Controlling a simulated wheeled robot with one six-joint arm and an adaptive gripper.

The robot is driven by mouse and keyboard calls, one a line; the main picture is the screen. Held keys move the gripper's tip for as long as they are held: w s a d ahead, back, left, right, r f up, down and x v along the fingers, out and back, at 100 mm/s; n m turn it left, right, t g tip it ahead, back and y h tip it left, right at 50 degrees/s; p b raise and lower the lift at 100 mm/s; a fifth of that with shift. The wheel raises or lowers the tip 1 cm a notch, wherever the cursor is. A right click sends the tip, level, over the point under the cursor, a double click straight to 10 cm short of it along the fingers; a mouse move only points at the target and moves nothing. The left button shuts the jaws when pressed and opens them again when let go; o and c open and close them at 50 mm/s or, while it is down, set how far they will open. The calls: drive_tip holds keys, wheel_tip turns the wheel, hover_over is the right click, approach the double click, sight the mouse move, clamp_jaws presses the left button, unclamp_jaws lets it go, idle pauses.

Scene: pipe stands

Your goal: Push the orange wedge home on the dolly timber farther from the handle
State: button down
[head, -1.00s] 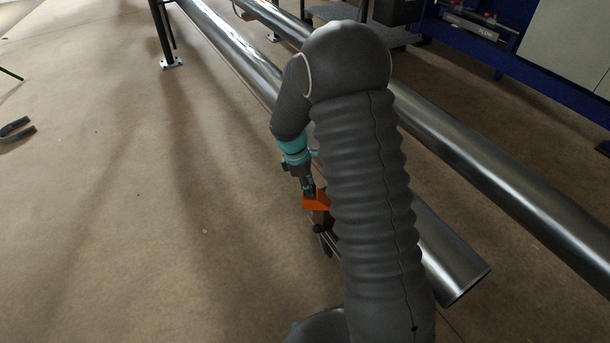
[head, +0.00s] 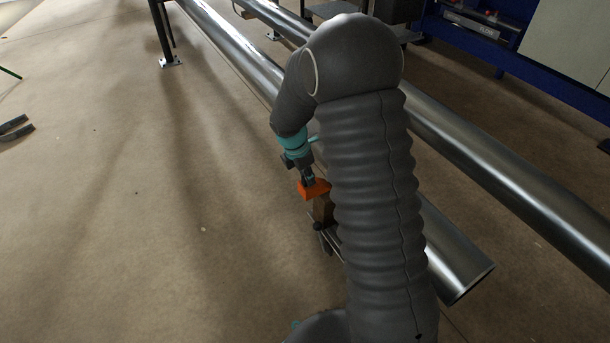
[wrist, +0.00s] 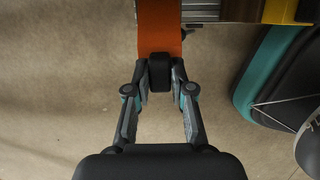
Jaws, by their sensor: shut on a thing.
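The orange wedge (head: 314,190) is at my gripper's tip in the head view. In the wrist view the wedge (wrist: 160,28) runs up to the top edge of the picture. My gripper (wrist: 160,75) is shut on the wedge's near end; it also shows in the head view (head: 308,179). A brown timber (head: 323,211) stands just below the wedge in the head view. A brown and metal edge (wrist: 222,10) lies right beside the wedge in the wrist view. My arm hides most of the dolly and its handle. I cannot tell whether the wedge touches the timber.
A long steel pipe (head: 455,262) passes behind my arm, with its open end at the lower right. A second pipe (head: 500,180) runs parallel farther right. A dark stand leg (head: 163,35) is at the upper left. The floor on the left is mostly clear.

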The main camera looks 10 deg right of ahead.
sight(320, 182)
drive_tip(key=b+x, duration=0.1)
drive_tip(key=x, duration=0.1)
drive_tip(key=shift+w+d+f+b, duration=0.1)
drive_tip(key=shift+d+f+b, duration=0.1)
drive_tip(key=shift+f+b, duration=0.1)
drive_tip(key=shift+w+d, duration=0.2)
drive_tip(key=shift+d, duration=0.35)
drive_tip(key=shift+w+d+f+p, duration=0.15)
drive_tip(key=shift+d+f+p, duration=0.1)
drive_tip(key=shift+d, duration=0.2)
drive_tip(key=shift+w+d+f+p, duration=0.15)
drive_tip(key=shift+d+p, duration=0.05)
drive_tip(key=shift+d, duration=0.3)
drive_tip(key=c, duration=0.9)
unclamp_jaws()
drive_tip(key=shift+c, duration=0.2)
drive_tip(key=shift+v, duration=3.8)
